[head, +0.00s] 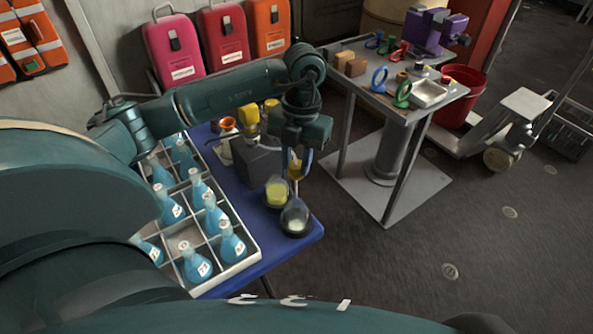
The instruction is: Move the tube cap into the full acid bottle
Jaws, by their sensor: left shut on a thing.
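My left gripper (298,160) points down over the near right part of the blue table. It is shut on a small yellow-orange piece (296,172), which looks like the tube cap; the fingers hide part of it. Below it, a flask with yellow liquid (277,193) stands on the table, slightly left. A second flask with pale, clear contents (295,218) stands nearer the table corner. The held piece is above both flasks and seems apart from them. I cannot tell for sure which flask is the full acid bottle. My right gripper is not in view.
A white divided crate (240,267) with several blue flasks (196,262) fills the table's left side. A grey box (256,160) and yellow items (250,113) stand behind the gripper. A grey workbench (385,95) with tools is further right.

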